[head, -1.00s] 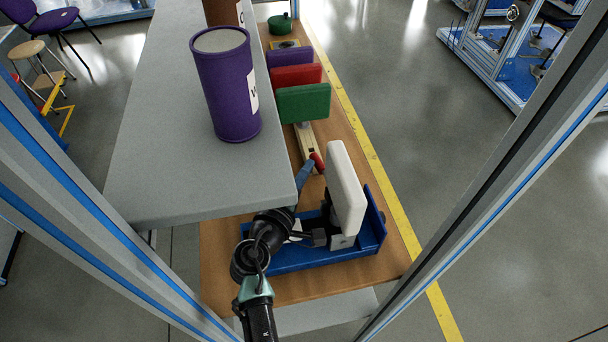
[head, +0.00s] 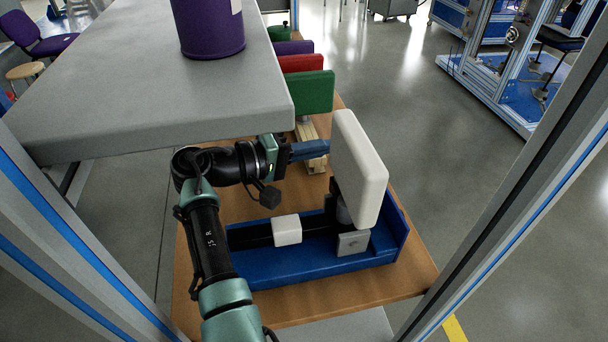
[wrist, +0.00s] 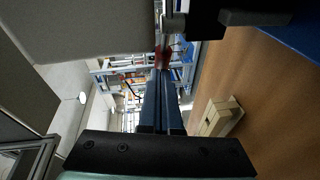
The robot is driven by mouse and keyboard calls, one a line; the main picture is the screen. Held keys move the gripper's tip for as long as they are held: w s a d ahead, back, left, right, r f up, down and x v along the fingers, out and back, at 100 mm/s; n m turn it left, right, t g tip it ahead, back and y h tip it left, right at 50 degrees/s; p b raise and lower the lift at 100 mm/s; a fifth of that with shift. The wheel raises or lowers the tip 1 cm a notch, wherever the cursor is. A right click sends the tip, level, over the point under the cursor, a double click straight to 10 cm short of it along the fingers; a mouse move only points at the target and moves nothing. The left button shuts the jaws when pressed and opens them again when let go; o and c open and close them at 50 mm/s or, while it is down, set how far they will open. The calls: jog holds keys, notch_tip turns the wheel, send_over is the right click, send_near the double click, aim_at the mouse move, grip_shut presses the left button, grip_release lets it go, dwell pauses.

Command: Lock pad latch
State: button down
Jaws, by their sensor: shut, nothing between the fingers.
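A white pad (head: 361,165) stands upright on a blue base (head: 280,265) that rests on a wooden board. A grey metal block (head: 353,243) and a dark bracket sit at the pad's foot. A small white block (head: 287,230) is on the base's dark rail. My gripper (head: 325,147) has blue fingers, shut and empty, pointing right just behind the pad's left edge. The wrist view shows the fingers (wrist: 161,76) pressed together, with a small red part (wrist: 178,50) near their tips. I cannot tell which part is the latch, or whether the fingertips touch anything.
A grey shelf (head: 150,90) overhangs the board on the left, close to my arm, with a purple cylinder (head: 208,28) on it. Green (head: 303,94), red (head: 300,63) and purple pads stand behind. Frame posts flank both sides.

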jog(key=shift+d, duration=0.7)
dwell(0.4)
jog(key=v, duration=0.7)
jog(key=shift+a+b, duration=0.2)
jog(key=shift+b, duration=0.2)
